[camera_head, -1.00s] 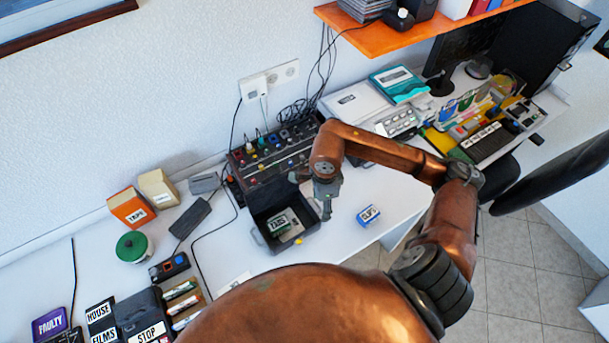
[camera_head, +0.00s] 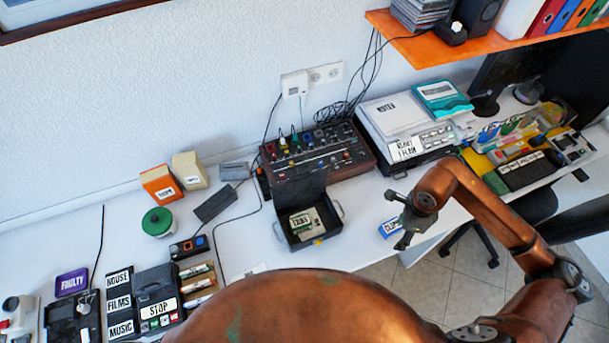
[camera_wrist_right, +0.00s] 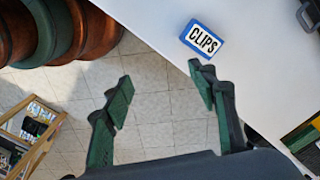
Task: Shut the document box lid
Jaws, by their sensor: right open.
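The document box (camera_head: 333,233) is a dark case on the white desk in the head view. Its lid (camera_head: 298,192) stands open, raised at the back against the front of the mixer panel. A green and white labelled item (camera_head: 301,222) and papers lie inside the box. My right gripper (camera_head: 402,237) is to the right of the box, apart from it, near the desk's front edge. In the right wrist view my right gripper (camera_wrist_right: 162,85) is open with nothing between its fingers. My left gripper is not in view.
The mixer panel (camera_head: 345,150) with knobs stands behind the lid. A cable runs left of the box. Tiled floor shows past the desk edge.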

